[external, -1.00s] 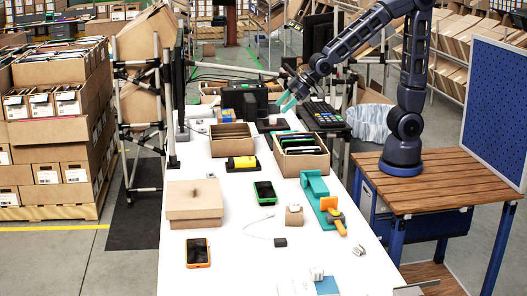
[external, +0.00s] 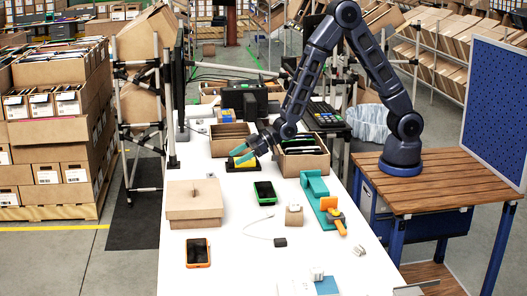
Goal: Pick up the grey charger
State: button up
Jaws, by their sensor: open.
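A small dark grey block with a thin white cable (external: 280,242) lies on the white table; it looks like the grey charger, though it is too small to be sure. Pale plug-like pieces lie nearer the front and right: one (external: 317,273) by a blue-and-white card, another (external: 359,250) near the right edge. My gripper (external: 241,156), with teal fingers, is open and empty. It hangs over the far middle of the table, by a yellow item on a dark base (external: 241,165), well behind the dark block. Its fingers partly cover the yellow item.
A closed carton (external: 195,205) stands at left, an orange-edged phone (external: 198,253) before it. A green-edged device (external: 265,192) lies mid-table. A teal fixture with an orange clamp (external: 320,198) stands at right. Open cartons (external: 303,164) stand behind.

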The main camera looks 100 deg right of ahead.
aim_at(211, 177)
jog(key=f, duration=0.1)
jog(key=w+f, duration=0.1)
jog(key=f, duration=0.1)
jog(key=shift+w+a+f+t, duration=0.2)
jog(key=shift+w+a+t, duration=0.1)
jog(key=shift+a+t, duration=0.1)
jog(key=x, duration=0.5)
jog(key=shift+x, duration=2.75)
jog(key=shift+r, duration=0.2)
jog(key=shift+c, duration=0.2)
jog(key=c, duration=1)
